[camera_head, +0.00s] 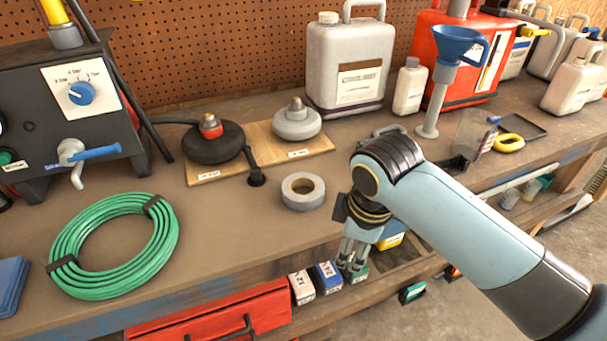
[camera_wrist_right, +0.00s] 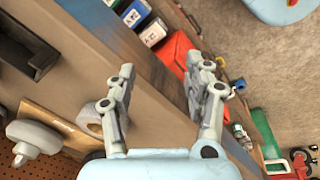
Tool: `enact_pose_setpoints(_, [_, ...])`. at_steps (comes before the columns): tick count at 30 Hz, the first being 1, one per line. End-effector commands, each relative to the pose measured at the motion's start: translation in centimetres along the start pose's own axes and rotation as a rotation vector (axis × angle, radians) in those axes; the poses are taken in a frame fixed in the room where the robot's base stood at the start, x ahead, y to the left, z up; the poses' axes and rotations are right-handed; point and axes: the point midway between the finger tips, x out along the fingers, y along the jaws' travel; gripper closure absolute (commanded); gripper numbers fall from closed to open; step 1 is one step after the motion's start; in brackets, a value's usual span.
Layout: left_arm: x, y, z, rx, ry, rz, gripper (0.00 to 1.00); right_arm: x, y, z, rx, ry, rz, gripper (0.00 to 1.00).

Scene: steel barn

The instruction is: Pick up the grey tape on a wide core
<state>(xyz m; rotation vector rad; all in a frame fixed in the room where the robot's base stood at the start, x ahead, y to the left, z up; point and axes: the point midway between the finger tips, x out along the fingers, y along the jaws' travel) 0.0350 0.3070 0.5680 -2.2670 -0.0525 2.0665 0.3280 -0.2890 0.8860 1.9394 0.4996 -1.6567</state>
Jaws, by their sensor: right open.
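The grey tape (camera_head: 303,204) lies flat on the workbench, its round core hole facing up, near the front edge. My right gripper (camera_head: 352,260) is to the right of the tape and nearer the bench front, pointing down over the front edge, apart from the tape. In the right wrist view its two fingers (camera_wrist_right: 162,68) are spread with nothing between them. The tape (camera_wrist_right: 86,118) shows there beside the left finger, partly hidden by it. My left gripper is not in view.
A green hose coil (camera_head: 115,245) lies to the left. A wooden board (camera_head: 258,150) with two round knobbed pieces is behind the tape. A white jug (camera_head: 350,60) stands farther back. Small boxes (camera_head: 302,287) and a red drawer (camera_head: 215,315) are below the bench edge. Bare bench lies left of the tape.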

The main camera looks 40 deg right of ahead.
Motion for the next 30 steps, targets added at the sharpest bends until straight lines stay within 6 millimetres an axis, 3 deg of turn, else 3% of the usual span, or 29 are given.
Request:
enact_pose_setpoints(10, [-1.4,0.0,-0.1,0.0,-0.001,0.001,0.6,-2.4,5.1,-5.2,-0.447,-0.03,-0.068,0.48])
enact_pose_setpoints(18, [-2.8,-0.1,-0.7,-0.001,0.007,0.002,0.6,-6.8,10.0,-10.0,-0.905,-0.022,-0.16,0.48])
enact_pose_setpoints(21, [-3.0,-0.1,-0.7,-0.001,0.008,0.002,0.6,-7.9,11.0,-10.9,-1.017,-0.013,-0.187,0.48])
enact_pose_setpoints(24, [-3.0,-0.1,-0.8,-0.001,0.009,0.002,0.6,-7.4,11.2,-11.1,-1.064,-0.008,-0.201,0.48])
enact_pose_setpoints(30, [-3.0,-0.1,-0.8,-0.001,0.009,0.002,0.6,-4.1,10.6,-10.8,-1.071,-0.008,-0.202,0.48])
